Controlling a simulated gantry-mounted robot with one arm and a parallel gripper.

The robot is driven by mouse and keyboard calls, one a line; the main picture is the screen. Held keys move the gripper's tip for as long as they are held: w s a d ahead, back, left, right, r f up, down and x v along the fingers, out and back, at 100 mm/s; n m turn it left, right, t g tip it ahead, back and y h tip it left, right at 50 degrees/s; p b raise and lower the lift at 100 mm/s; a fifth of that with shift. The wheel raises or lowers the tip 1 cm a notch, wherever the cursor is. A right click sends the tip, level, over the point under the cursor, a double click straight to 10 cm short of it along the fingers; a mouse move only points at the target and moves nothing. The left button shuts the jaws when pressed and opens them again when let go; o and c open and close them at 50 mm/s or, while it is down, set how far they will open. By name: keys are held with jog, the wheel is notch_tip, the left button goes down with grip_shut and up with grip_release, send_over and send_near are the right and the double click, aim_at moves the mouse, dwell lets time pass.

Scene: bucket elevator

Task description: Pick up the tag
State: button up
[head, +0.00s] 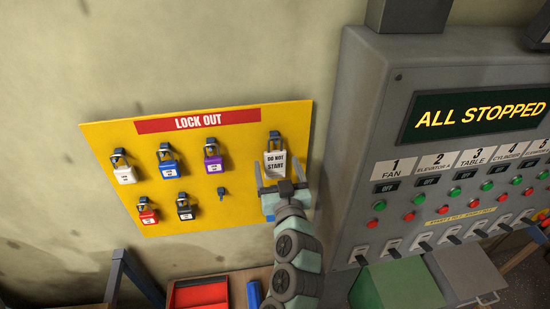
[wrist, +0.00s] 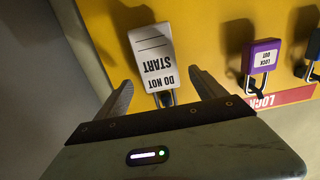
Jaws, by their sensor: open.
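The tag (head: 275,163) is a white card reading "DO NOT START". It hangs from a hook at the upper right of the yellow lock out board (head: 180,190). In the wrist view the tag (wrist: 153,52) appears upside down, between and beyond the fingers, with its hook end towards the gripper body. My gripper (head: 271,177) is open around the lower part of the tag in the head view, one finger to each side. In the wrist view my gripper (wrist: 163,88) shows a gap between each finger and the tag. Whether either finger touches it is not clear.
Several padlocks hang on the board, including a purple one (head: 212,157) left of the tag and a blue one (head: 168,163). A grey control panel (head: 365,120) stands to the right. A red tray (head: 200,294) sits below. One small hook (head: 222,193) is bare.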

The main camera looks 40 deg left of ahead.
jog(key=shift+x, duration=0.8)
jog(key=shift+c, duration=0.6)
jog(key=shift+d, duration=0.1)
jog(key=c, duration=1.4)
